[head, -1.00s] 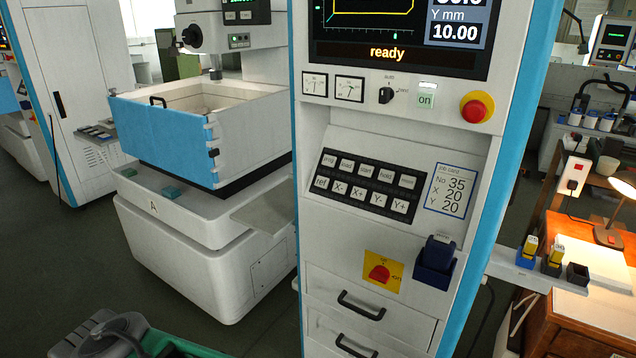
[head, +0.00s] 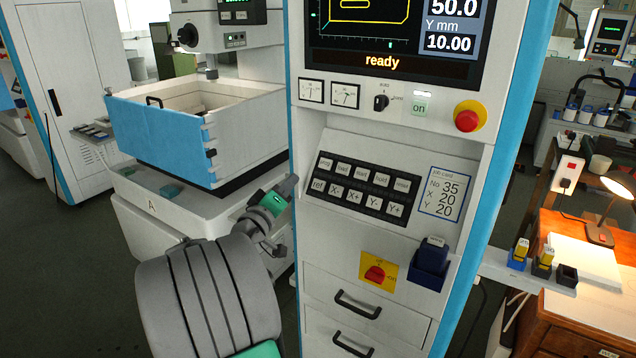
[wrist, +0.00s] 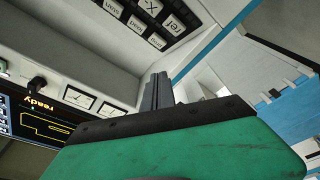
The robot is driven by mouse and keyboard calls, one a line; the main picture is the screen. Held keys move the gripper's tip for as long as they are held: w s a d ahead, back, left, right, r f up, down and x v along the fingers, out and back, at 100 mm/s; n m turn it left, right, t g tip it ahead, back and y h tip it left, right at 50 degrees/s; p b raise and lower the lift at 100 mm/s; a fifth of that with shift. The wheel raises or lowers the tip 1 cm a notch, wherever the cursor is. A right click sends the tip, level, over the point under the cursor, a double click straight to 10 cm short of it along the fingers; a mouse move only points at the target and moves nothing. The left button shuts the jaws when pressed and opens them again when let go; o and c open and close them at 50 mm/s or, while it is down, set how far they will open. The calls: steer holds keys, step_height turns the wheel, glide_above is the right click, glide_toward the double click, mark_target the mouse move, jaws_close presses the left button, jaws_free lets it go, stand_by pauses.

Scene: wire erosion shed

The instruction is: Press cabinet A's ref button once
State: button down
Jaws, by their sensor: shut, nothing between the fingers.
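The ref button (head: 318,186) is the light key at the left end of the lower row on the dark keypad (head: 347,205) of the white and blue control cabinet (head: 330,135). It also shows in the wrist view (wrist: 173,28). My gripper (head: 292,185) is at the cabinet's left edge, just left of the keypad. In the wrist view its grey fingers (wrist: 158,85) are together and empty, pointing toward the keypad side. A gap shows between fingertips and ref button; its depth is unclear. The screen (head: 400,30) reads "ready".
A machine with a blue-fronted tank (head: 155,140) and a base marked A stands left of the cabinet. A red emergency knob (head: 467,120), lit "on" button (head: 420,105) and rotary switch (head: 381,102) sit above the keypad. A red switch on yellow (head: 378,271) and drawer handles are below.

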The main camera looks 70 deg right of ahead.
mark_target(312, 186)
steer(key=shift+s+d+r+h, duration=0.3)
steer(key=shift+s+r+h, duration=0.15)
steer(key=shift+r, duration=0.1)
steer(key=shift+s+d+f+b, duration=0.15)
steer(key=shift+d+f+b, duration=0.1)
steer(key=shift+d+f, duration=0.8)
steer(key=shift+s+d+f+b, duration=0.25)
steer(key=shift+d+f, duration=0.45)
steer(key=shift+d, duration=0.6)
steer(key=shift+s+d+f+b, duration=0.1)
steer(key=shift+d+f+b, duration=0.15)
steer(key=shift+d+f, duration=0.8)
steer(key=shift+d+r, duration=0.1)
steer(key=shift+r, duration=0.05)
steer(key=shift+d+f+b, duration=0.25)
steer(key=shift+d+b, duration=0.05)
steer(key=shift+d, duration=0.05)
